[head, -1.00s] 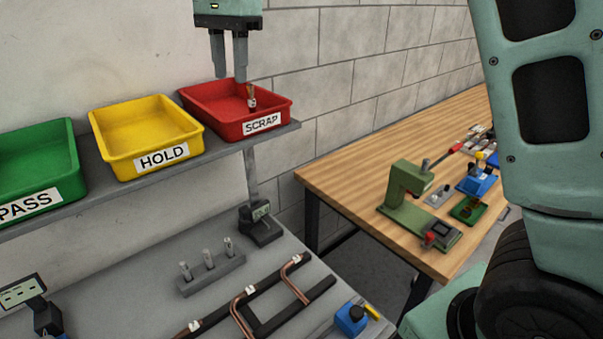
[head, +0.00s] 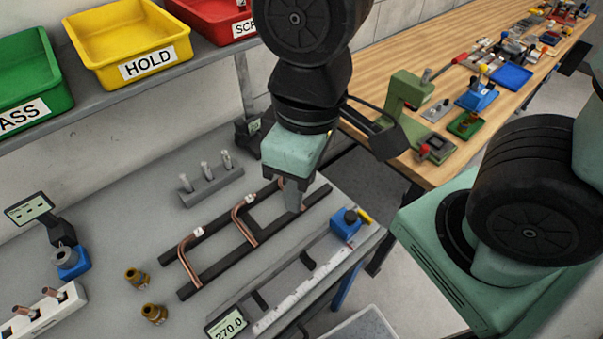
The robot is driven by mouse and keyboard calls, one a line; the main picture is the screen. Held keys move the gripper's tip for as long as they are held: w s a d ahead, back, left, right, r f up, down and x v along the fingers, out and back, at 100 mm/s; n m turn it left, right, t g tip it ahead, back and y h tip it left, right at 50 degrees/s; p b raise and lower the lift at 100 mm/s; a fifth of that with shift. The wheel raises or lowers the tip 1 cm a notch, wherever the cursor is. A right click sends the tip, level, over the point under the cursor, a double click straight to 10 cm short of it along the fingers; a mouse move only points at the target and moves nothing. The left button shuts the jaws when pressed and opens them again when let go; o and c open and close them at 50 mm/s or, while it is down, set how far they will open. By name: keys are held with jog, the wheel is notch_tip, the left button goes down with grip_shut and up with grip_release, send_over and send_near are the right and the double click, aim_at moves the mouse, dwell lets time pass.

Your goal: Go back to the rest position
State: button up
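My gripper (head: 290,203) points down over the right end of the dark two-bar rack (head: 222,268) on the grey bench. Its fingers are near or over the third copper tube, which they largely hide. I cannot tell whether they touch it or how far apart they are. Two bent copper tubes with white tags, the left one (head: 184,258) and the middle one (head: 241,222), lie across the rack. The red SCRAP bin (head: 214,22) is at the top, cut by the frame edge and my arm; its inside is mostly out of view.
The yellow HOLD bin (head: 125,45) and green PASS bin (head: 32,75) stand on the shelf. A grey peg block (head: 210,187), two brass fittings (head: 153,313), a blue device (head: 346,224) and a 270.0 display (head: 228,322) are around the rack. A wooden bench (head: 440,75) stands right.

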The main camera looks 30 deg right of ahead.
notch_tip(320, 180, down, 12)
jog(key=b, duration=1.2)
